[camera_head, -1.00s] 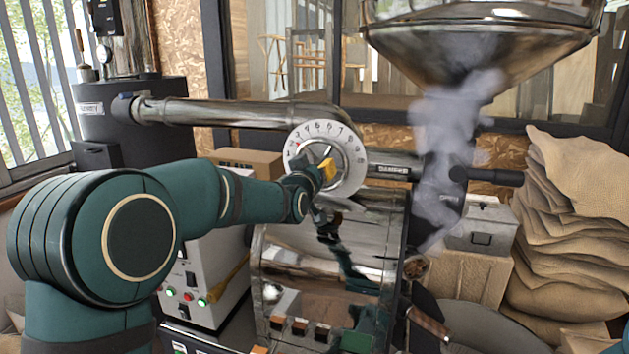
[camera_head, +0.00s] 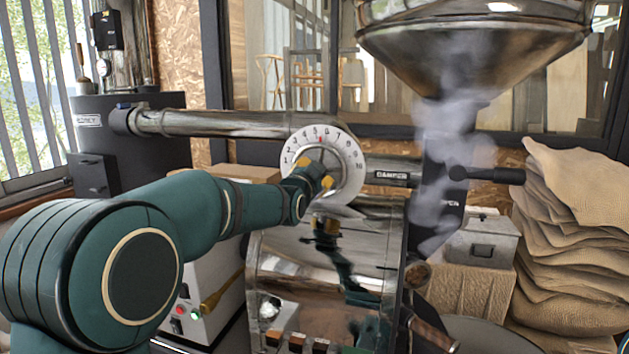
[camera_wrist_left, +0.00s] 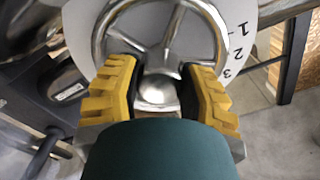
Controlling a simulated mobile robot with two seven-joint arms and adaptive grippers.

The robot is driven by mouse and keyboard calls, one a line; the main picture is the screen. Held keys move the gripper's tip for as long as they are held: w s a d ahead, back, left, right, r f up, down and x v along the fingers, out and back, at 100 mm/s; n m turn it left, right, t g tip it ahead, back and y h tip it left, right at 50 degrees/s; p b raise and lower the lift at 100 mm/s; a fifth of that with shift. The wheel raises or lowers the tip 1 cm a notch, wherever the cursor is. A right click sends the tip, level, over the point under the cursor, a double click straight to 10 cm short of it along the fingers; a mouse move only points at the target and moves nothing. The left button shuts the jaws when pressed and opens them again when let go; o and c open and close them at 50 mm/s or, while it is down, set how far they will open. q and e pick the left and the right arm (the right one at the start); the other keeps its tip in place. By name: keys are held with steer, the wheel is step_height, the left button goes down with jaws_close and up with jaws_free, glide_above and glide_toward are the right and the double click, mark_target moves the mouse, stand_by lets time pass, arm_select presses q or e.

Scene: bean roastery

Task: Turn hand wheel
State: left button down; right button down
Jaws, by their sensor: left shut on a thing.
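The hand wheel is a metal rim with spokes and a round hub, seen close in the left wrist view (camera_wrist_left: 158,22). It sits in front of a white numbered dial (camera_head: 351,168) on the roaster. My left gripper (camera_head: 322,176) is at the wheel in the head view, its yellow fingers partly hiding it. In the left wrist view, the yellow fingers (camera_wrist_left: 158,92) are on both sides of the hub and shut on the wheel's central part. Exact finger contact is partly hidden. My right gripper is not in view.
The shiny roaster drum (camera_head: 285,258) is below the dial. A metal pipe (camera_head: 220,122) runs left from it, and a damper handle (camera_head: 490,175) sticks out right. A large hopper (camera_head: 475,50) hangs above, with smoke below it. Sacks (camera_head: 570,240) are stacked at right.

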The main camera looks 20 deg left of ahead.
arm_select(q)
steer(key=m+b, duration=0.2)
steer(key=m, duration=0.1)
steer(key=shift+d+m, duration=0.1)
steer(key=shift+m, duration=0.3)
steer(key=shift+r+m+b, duration=0.1)
steer(key=shift+m+b, duration=1.75)
steer(key=shift+m, duration=0.55)
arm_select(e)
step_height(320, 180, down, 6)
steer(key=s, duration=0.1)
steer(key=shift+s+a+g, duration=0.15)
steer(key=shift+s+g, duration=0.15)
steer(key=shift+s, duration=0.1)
arm_select(q)
steer(key=shift+c, duration=2.3)
jaws_free()
steer(key=shift+s, duration=0.1)
steer(key=s, duration=1.1)
steer(key=shift+s+a, duration=0.25)
steer(key=shift+s, duration=0.1)
